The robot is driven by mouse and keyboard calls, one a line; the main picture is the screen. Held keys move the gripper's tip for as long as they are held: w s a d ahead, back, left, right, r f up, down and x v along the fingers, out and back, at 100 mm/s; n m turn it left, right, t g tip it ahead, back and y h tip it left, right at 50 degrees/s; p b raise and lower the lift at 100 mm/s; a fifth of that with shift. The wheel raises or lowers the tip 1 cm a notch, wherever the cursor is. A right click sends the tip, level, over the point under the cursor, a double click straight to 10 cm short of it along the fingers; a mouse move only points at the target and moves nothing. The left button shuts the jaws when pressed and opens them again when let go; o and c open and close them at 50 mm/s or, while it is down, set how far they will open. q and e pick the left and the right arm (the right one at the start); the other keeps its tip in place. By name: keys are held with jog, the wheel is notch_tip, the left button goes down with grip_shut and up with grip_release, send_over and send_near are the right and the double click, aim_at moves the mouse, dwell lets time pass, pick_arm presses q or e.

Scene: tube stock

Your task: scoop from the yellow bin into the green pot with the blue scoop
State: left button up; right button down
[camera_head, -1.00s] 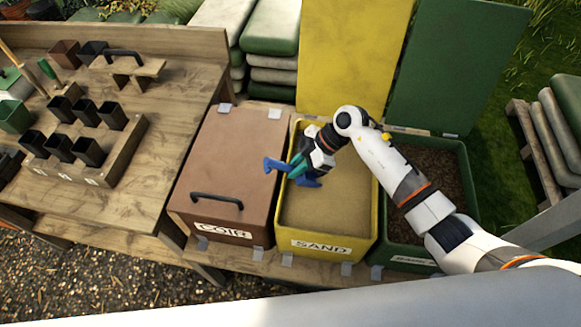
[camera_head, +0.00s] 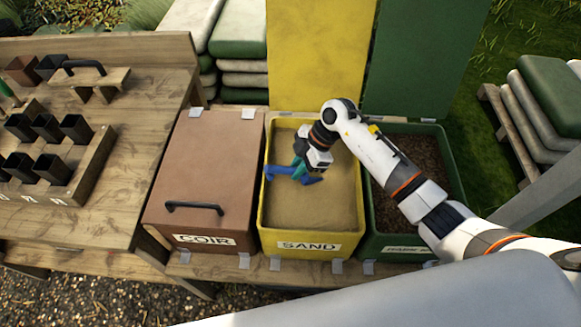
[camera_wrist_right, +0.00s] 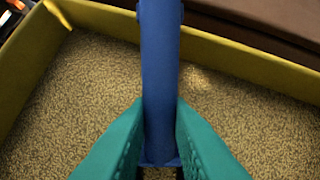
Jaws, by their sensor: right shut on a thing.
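The yellow bin (camera_head: 352,225), labelled SAND, stands open in the middle of the head view and holds tan sand. My right gripper (camera_head: 302,170) is over the left part of the sand. It is shut on the blue scoop (camera_head: 279,171). In the right wrist view the scoop's blue handle (camera_wrist_right: 160,80) stands between the teal fingers (camera_wrist_right: 147,150), above the sand. The scoop's full bowl is not clear, so I cannot tell whether it holds sand. The green pot is not in the head view now. My left gripper is not in view.
A closed brown COIR bin (camera_head: 210,180) stands left of the yellow bin. An open green bin (camera_head: 446,180) with dark bark-like filling stands right, partly behind my right arm. The bench (camera_head: 135,140) at left carries a rack of several black pots (camera_head: 75,128).

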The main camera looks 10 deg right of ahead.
aim_at(293, 168)
jog(key=shift+d+f+h, duration=0.1)
jog(key=shift+d+h, duration=0.2)
jog(key=shift+d, duration=0.05)
jog(key=shift+d+r+p, duration=0.1)
jog(key=shift+r+p, duration=0.1)
jog(key=shift+p, duration=0.15)
jog(key=h+p, duration=0.2)
jog(key=p, duration=0.1)
jog(key=shift+w+d+r+h+p, duration=0.1)
jog(key=shift+d+r+h+p, duration=0.2)
jog(key=shift+r+h, duration=0.1)
jog(key=shift+h, duration=0.6)
jog(key=r+p, duration=0.1)
jog(key=p, duration=0.1)
jog(key=a+r+p, duration=0.1)
jog(key=r, duration=0.1)
jog(key=a+r+p, duration=0.1)
jog(key=r+p, duration=0.1)
jog(key=shift+r+p, duration=0.15)
jog(key=shift+p, duration=0.15)
jog(key=shift+h, duration=0.6)
jog(key=shift+s+a+r+p, duration=0.1)
jog(key=shift+a+r+p, duration=0.3)
jog(key=shift+r+p, duration=0.3)
jog(key=shift+s+a+r+p, duration=0.1)
jog(key=shift+a+r+p, duration=0.3)
jog(key=shift+r+p, duration=0.25)
jog(key=shift+a+r+p, duration=0.4)
jog(key=shift+r+p, duration=0.15)
jog(key=shift+r, duration=0.25)
